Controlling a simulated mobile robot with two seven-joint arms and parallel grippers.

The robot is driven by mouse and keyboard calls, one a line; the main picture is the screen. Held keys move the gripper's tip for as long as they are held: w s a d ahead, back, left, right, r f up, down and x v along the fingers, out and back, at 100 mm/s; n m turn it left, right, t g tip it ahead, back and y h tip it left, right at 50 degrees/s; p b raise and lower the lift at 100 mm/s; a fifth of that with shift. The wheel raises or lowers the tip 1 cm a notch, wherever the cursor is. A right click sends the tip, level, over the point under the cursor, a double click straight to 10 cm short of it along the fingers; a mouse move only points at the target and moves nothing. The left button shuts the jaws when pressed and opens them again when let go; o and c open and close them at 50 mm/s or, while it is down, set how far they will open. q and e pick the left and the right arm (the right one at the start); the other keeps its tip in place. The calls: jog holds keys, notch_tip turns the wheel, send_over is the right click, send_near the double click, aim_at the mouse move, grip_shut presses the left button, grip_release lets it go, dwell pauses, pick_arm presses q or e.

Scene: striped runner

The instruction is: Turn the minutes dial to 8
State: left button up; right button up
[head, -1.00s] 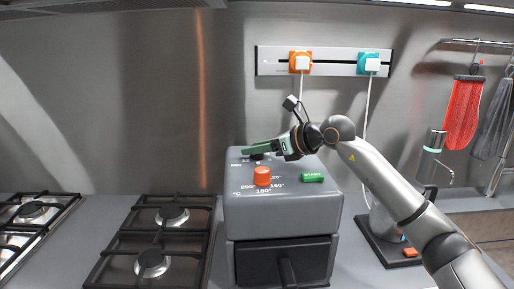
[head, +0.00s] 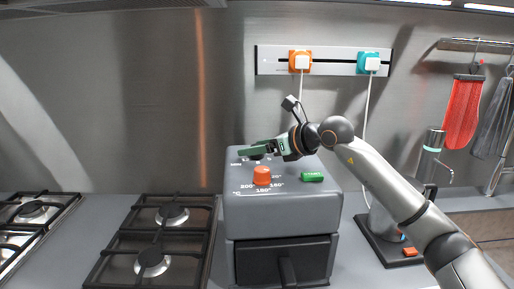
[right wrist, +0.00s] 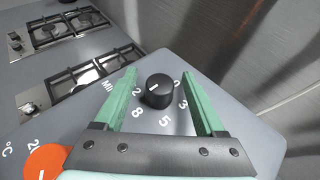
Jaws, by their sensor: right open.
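The minutes dial (right wrist: 158,93) is a small round black knob on the sloped top of a grey air fryer (head: 283,210). Its white line lies on the left part of the knob's face in the right wrist view; the exact number it points at is hard to tell. The numbers 8, 5 and 3 show around it, with MIN partly covered. My right gripper (right wrist: 160,80) is open, its green fingers on either side of the dial, with gaps visible. In the head view the right gripper (head: 250,152) is over the back left of the top and partly covers the dial. My left gripper is out of view.
An orange temperature dial (head: 262,176) stands just in front of the minutes dial, with a green button (head: 312,177) to its right. A gas hob (head: 152,240) lies left. A coffee machine (head: 385,240) stands right. A socket rail (head: 330,62) with cords is behind.

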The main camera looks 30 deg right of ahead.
jog(key=b+v, duration=0.3)
jog(key=v, duration=0.9)
jog(key=shift+f, duration=0.1)
jog(key=shift+s, duration=0.25)
